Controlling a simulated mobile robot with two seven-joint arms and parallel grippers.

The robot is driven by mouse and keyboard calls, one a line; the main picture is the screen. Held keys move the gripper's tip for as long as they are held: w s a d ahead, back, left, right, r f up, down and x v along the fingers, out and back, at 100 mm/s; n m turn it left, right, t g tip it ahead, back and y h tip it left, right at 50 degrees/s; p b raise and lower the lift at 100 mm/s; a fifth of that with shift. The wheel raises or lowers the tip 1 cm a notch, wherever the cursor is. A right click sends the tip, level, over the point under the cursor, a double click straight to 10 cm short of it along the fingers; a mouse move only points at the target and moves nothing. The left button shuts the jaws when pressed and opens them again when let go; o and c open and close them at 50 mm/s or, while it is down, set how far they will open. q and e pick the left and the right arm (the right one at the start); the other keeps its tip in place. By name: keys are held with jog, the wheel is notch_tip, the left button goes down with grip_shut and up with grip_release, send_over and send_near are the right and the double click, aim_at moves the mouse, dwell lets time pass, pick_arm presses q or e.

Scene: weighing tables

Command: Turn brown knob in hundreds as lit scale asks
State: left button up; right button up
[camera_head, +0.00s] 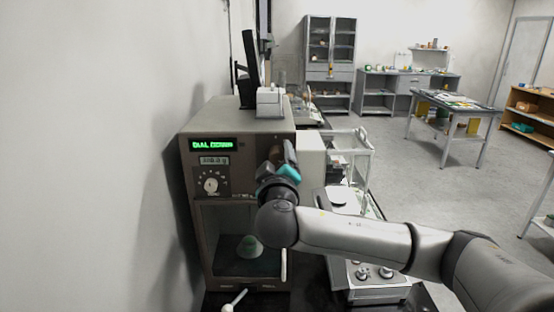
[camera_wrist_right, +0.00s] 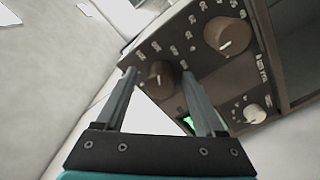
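The weighing cabinet (camera_head: 191,190) is a brown-grey box on the left, with a green lit display (camera_head: 213,145) starting "DIAL"; the rest is blurred. A smaller readout (camera_head: 214,160) and a pale dial (camera_head: 211,185) sit below it. My right gripper (camera_head: 290,152) is at the right part of the cabinet's front and hides the knobs there. In the right wrist view, a brown knob (camera_wrist_right: 160,74) shows between the open fingertips (camera_wrist_right: 159,72), with gaps on both sides. A larger brown knob (camera_wrist_right: 227,36) is to its right. My left gripper is not in view.
A pale knob (camera_wrist_right: 254,113) is lower right in the wrist view. A weight-like piece (camera_head: 250,246) stands in the cabinet's chamber. A white box (camera_head: 270,101) is on top. A balance with knobs (camera_head: 375,278) stands below my right arm. The wall is close on the left.

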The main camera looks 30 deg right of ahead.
grip_shut()
dwell(0.3)
jog(key=shift+n, duration=0.3)
jog(key=n+p, duration=0.3)
jog(key=n, duration=0.1)
jog(key=shift+r, duration=0.1)
jog(key=shift+n+p, duration=1.15)
jog(key=shift+n, duration=0.35)
jog(key=shift+o, duration=0.2)
grip_release()
